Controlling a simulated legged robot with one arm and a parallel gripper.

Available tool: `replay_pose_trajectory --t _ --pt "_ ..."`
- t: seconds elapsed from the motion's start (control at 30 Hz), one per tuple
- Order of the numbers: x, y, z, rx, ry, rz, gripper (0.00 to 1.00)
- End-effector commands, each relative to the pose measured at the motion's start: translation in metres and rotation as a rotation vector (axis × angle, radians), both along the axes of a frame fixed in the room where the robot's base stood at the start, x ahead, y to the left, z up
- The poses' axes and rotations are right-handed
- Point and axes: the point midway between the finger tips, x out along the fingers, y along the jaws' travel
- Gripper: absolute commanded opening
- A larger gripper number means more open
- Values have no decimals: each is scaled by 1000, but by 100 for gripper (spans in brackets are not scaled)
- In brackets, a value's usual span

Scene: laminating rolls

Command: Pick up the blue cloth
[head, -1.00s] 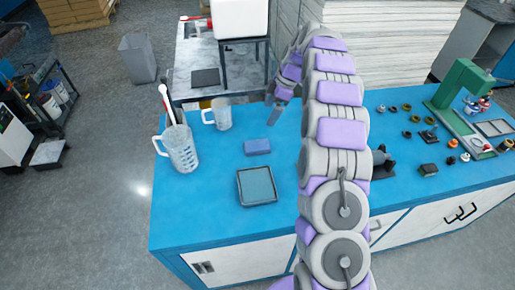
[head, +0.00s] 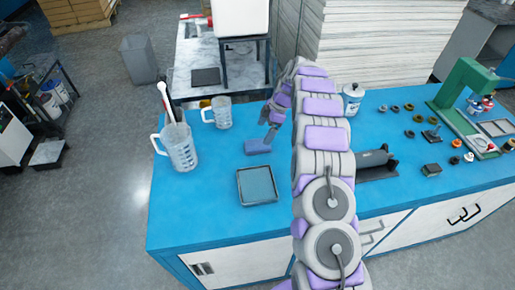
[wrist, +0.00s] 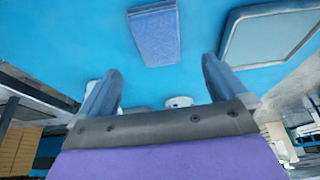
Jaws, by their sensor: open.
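The blue cloth (head: 254,148), a small folded blue-violet block, lies flat on the blue bench top. In the wrist view the cloth (wrist: 154,36) sits beyond the fingertips, roughly in line with the gap between them. My gripper (head: 268,137) is just above and behind the cloth in the head view, partly overlapping its right end. In the wrist view the two fingers of my gripper (wrist: 161,68) are spread wide with nothing between them. Whether a fingertip touches the cloth cannot be told.
A shallow dark-rimmed tray (head: 257,201) lies in front of the cloth. Two clear measuring jugs (head: 180,148) (head: 222,113) stand to the left, the larger holding tools. A white can (head: 353,98) and a dark tool (head: 376,165) are right of my arm. Bare bench (head: 205,210) lies front left.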

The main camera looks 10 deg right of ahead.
Motion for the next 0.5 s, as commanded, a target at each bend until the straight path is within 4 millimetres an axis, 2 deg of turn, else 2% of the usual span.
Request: replay_pose_trajectory --t 0.03,0.1,0.33,0.5 --pt "-1 4 -10 1 2 2 100" --pt "0 8 -18 1 1 1 100" --pt "1 11 -32 0 -2 -1 100" --pt "1 16 -56 1 2 0 100"
